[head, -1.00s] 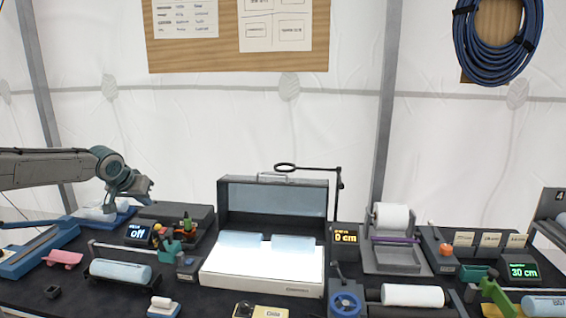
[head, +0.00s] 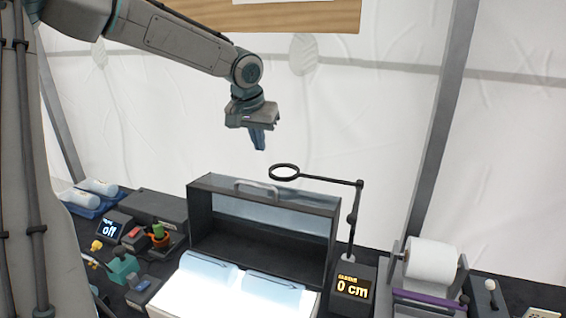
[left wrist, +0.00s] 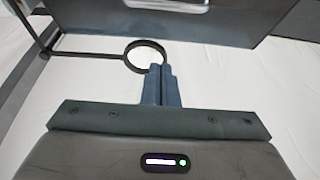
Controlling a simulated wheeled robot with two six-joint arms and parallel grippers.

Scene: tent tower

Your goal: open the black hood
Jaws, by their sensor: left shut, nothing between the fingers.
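The black hood (head: 262,232) stands behind the bright white light base (head: 232,295), its dark inside facing me and a metal handle (head: 257,188) along its top edge. The lit base in front of it is uncovered, with two pale blue cylinders (head: 208,272) on it. My left gripper (head: 258,146) is shut and empty, pointing down in the air above the hood, apart from it. In the left wrist view its closed fingers (left wrist: 160,72) point toward the hood (left wrist: 225,22) at the top. My right gripper is not in view.
A black ring on a jointed stand (head: 285,172) rises beside the hood's right end, close to my left fingers. A "0 cm" display (head: 352,286) and a white roll (head: 431,260) stand to the right. An "off" display (head: 109,231) stands to the left.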

